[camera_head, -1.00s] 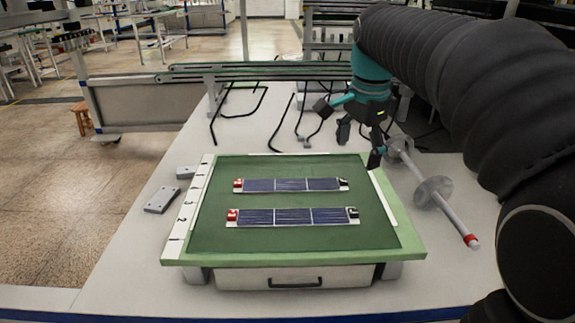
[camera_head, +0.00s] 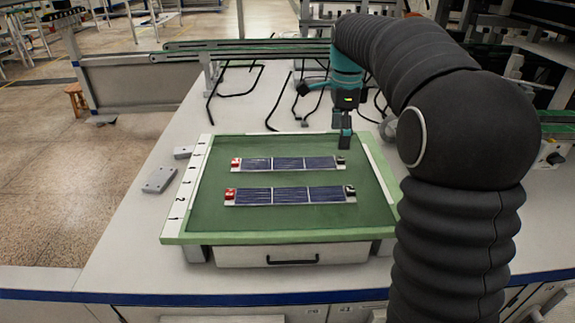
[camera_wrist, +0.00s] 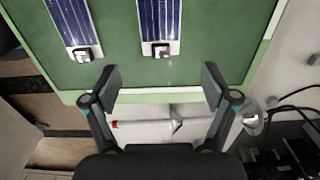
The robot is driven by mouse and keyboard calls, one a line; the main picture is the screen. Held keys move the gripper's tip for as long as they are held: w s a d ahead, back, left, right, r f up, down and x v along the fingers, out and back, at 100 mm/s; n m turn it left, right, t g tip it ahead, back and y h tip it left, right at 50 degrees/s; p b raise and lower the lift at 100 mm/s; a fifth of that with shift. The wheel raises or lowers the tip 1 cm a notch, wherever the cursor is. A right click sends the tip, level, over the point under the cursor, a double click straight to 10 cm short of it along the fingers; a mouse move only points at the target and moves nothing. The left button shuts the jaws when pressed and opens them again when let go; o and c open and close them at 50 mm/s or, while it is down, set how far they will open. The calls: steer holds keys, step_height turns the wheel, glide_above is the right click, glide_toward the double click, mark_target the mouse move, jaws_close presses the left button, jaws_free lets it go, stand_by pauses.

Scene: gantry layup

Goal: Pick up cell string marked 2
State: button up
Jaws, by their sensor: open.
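Two blue cell strings lie parallel on the green board (camera_head: 290,222). The near string (camera_head: 290,195) and the far string (camera_head: 288,163) each have a red left end and a black right end. I cannot read any number on either string. My gripper (camera_head: 344,141) is above the board, near the right end of the far string. In the wrist view my open, empty gripper (camera_wrist: 160,82) has the far string (camera_wrist: 159,18) ahead, in line with its gap, and the near string (camera_wrist: 73,22) to the left. The strings' red ends are out of that view.
A white strip with numbers (camera_head: 184,195) runs along the board's left side. Grey blocks (camera_head: 159,180) lie left of it. In the wrist view, a white rod with a red tip (camera_wrist: 150,124) lies beyond the board's edge.

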mark_target(338, 159)
steer(key=shift+d+f, duration=0.15)
steer(key=shift+f, duration=2.95)
jaws_close()
